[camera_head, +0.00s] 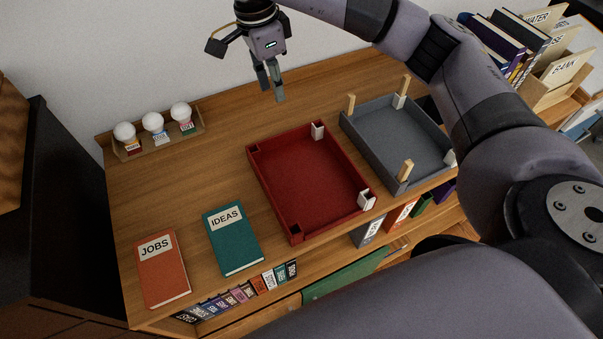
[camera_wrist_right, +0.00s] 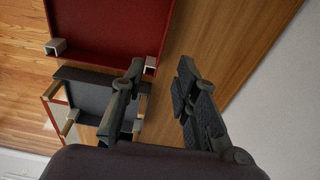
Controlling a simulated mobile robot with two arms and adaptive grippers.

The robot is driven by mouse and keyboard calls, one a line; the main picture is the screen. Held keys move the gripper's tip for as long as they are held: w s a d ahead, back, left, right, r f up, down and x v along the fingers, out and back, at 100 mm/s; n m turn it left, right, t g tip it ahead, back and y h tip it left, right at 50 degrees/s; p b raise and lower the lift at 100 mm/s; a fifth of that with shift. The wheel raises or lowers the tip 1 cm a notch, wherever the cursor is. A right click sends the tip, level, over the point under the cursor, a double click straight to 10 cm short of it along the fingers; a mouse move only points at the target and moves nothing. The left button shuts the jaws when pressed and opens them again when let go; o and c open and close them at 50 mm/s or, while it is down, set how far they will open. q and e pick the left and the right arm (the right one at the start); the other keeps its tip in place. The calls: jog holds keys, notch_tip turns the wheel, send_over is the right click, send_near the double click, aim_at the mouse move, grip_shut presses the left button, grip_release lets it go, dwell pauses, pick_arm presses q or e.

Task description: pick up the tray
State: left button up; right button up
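Two empty trays lie on the wooden desk in the head view. The red tray (camera_head: 308,180) is in the middle, with white brackets at its two right corners. The grey tray (camera_head: 396,140) is to its right, with upright wooden pegs at several corners. My right gripper (camera_head: 272,95) hangs above the back of the desk, behind the red tray, with its fingers pointing down and apart from it. In the right wrist view, the fingers (camera_wrist_right: 160,68) are apart with nothing between them; the red tray (camera_wrist_right: 110,25) and grey tray (camera_wrist_right: 95,95) lie beyond. My left gripper is out of view.
A teal IDEAS book (camera_head: 235,239) and an orange JOBS book (camera_head: 161,268) lie at the front left. A small rack (camera_head: 162,148) with white-topped jars stands at the back left. Books and files (camera_head: 520,45) stand at the right. Bare desk lies left of the red tray.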

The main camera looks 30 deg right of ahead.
aim_at(284, 133)
jog(key=f+p, duration=0.1)
jog(key=f, duration=0.3)
jog(key=d+f+p, duration=0.1)
jog(key=f, duration=0.3)
jog(key=f+p, duration=0.2)
jog(key=f, duration=0.2)
jog(key=shift+w+d+f, duration=0.1)
jog(key=shift+d, duration=0.1)
jog(key=shift+f+p, duration=0.35)
jog(key=shift+f, duration=0.05)
jog(key=f, duration=0.1)
jog(key=f+p, duration=0.2)
jog(key=shift+w+d+f, duration=0.2)
jog(key=shift+w+f, duration=0.1)
jog(key=shift+f, duration=0.5)
jog(key=shift+d, duration=0.1)
grip_shut()
